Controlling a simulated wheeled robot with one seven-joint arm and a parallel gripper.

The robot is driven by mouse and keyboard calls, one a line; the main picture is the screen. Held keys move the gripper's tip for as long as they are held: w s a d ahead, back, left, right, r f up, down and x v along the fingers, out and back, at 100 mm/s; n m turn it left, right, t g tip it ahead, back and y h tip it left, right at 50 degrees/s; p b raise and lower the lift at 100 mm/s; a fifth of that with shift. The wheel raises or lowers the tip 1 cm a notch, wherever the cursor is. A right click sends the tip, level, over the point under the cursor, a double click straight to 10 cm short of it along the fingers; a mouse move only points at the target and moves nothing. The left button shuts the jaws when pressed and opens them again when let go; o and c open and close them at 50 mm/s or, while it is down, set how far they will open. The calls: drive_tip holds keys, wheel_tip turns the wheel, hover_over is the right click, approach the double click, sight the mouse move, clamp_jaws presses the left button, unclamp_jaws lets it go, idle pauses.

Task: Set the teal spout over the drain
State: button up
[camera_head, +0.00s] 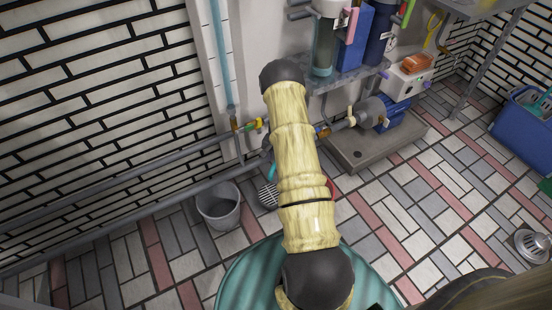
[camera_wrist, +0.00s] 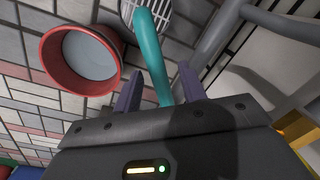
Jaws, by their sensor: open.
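The teal spout (camera_wrist: 152,55) is a curved tube. In the wrist view it runs up between the two purple fingers of my gripper (camera_wrist: 159,68). The fingers stand apart, with a gap visible on the spout's sides. The spout's far end overlaps the edge of a grated drain (camera_wrist: 178,22) in the floor; its exact height and offset are unclear. In the head view only a short piece of the spout (camera_head: 271,172) shows left of my arm, above the round drain grate (camera_head: 268,195). My gripper is hidden behind my arm there.
A red bucket (camera_wrist: 48,62) stands beside the drain in the wrist view. A grey bucket (camera_head: 219,208) stands left of the drain. Grey pipes (camera_head: 150,165) run along the wall. A pump (camera_head: 382,113) sits on a slab at right.

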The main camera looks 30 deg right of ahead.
wheel_tip(320, 180, up, 17)
drive_tip(key=s+p, duration=0.1)
drive_tip(key=p, duration=0.5)
drive_tip(key=shift+d, duration=0.35)
drive_tip(key=s+a+r+n, duration=0.2)
drive_tip(key=a+r+n, duration=0.1)
drive_tip(key=a+r, duration=0.55)
drive_tip(key=s+a+r+n+t, duration=0.2)
drive_tip(key=s+a+r+n, duration=0.6)
drive_tip(key=s+a+r, duration=0.75)
drive_tip(key=w+p+v, duration=0.3)
drive_tip(key=p+v, duration=1.5)
drive_tip(key=p, duration=0.1)
drive_tip(key=w+r+p+v, duration=0.1)
drive_tip(key=w+p+v, duration=0.2)
drive_tip(key=p+v, duration=1.4)
drive_tip(key=shift+w+r+p, duration=0.25)
drive_tip(key=shift+r+p, duration=0.4)
drive_tip(key=shift+p, duration=0.2)
drive_tip(key=shift+f, duration=0.1)
